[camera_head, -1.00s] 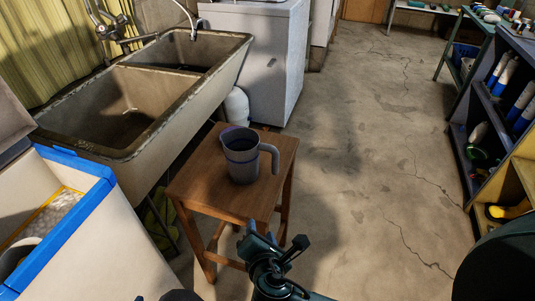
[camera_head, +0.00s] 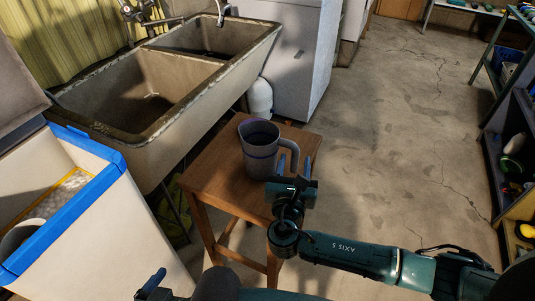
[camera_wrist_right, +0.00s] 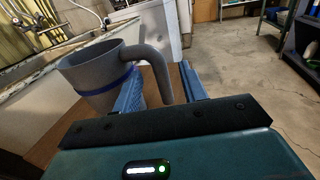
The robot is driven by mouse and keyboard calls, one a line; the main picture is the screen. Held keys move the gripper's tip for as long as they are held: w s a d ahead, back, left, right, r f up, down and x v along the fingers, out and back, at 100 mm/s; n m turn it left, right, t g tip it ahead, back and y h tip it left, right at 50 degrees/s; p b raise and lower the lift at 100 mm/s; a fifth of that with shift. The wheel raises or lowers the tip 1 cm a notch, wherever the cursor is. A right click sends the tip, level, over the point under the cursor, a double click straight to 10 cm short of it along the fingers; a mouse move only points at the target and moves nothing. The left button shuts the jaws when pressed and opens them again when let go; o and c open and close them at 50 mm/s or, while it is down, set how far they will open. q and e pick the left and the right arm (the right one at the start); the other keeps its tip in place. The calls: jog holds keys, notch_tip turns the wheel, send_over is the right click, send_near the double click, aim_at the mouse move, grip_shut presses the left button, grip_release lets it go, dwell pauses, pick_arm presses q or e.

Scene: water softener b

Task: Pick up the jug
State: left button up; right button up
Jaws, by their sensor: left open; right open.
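The jug (camera_head: 259,150) is grey with a blue band and stands upright on the wooden stool (camera_head: 215,165). Its handle faces right in the head view. My right gripper (camera_head: 293,173) is open at the handle side, just in front of the jug. In the right wrist view the jug (camera_wrist_right: 95,75) is at the left, and its handle (camera_wrist_right: 158,70) shows between the two blue fingers of the gripper (camera_wrist_right: 160,86). I cannot tell whether the fingers touch it. My left gripper (camera_head: 150,284) is low at the bottom left edge, partly cut off, away from the jug.
A double stone sink (camera_head: 150,90) stands behind and left of the stool. A white bin with a blue rim (camera_head: 85,150) is at the left. A white appliance (camera_head: 290,50) stands behind. Shelves (camera_head: 505,165) are at the right. The floor between is clear.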

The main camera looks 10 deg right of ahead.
aim_at(295, 155)
jog(key=x, duration=0.4)
jog(key=shift+w+d, duration=0.1)
jog(key=shift+w, duration=0.2)
jog(key=shift+c, duration=0.2)
grip_shut()
